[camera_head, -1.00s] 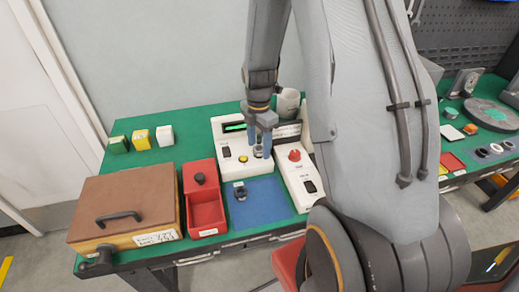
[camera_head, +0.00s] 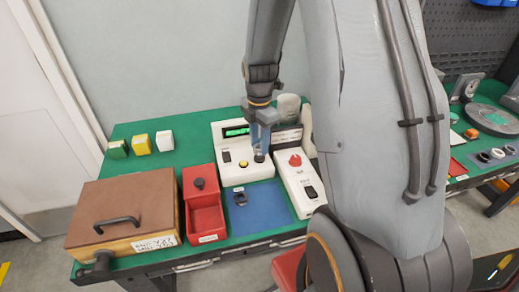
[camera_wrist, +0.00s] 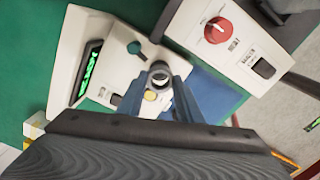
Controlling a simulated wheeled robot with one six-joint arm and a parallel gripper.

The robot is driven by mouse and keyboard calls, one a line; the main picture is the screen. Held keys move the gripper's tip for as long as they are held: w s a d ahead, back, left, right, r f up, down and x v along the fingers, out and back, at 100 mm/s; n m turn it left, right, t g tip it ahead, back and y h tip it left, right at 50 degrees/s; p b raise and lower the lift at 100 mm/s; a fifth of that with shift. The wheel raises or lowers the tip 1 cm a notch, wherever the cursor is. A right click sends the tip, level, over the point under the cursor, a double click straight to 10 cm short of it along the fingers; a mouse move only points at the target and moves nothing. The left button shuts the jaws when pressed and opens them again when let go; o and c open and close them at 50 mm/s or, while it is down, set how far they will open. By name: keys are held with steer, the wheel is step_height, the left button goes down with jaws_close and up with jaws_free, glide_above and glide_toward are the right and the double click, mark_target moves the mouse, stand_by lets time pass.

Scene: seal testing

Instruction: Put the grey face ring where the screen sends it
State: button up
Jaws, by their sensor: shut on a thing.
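My gripper (camera_head: 260,156) is over the front right of the white tester (camera_head: 248,172). In the wrist view, my gripper (camera_wrist: 158,84) has its fingers on both sides of a small grey ring (camera_wrist: 160,74) and is shut on it. Whether the ring touches the tester below is unclear. The tester's screen (camera_head: 237,131) is lit green; it also shows in the wrist view (camera_wrist: 90,68), but its text is too small to read. A dark ring-shaped part (camera_head: 240,198) lies on the blue mat (camera_head: 262,208).
A white box with a red knob (camera_head: 295,160) stands right of the tester. A red tray (camera_head: 207,218) and a brown-lidded wooden box (camera_head: 125,205) stand left. Green, yellow and white blocks (camera_head: 141,144) sit at the back left. Several rings (camera_head: 497,153) lie on the right bench.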

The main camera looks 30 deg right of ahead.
step_height(320, 180, up, 11)
steer(key=p, duration=0.2)
stand_by(1.0)
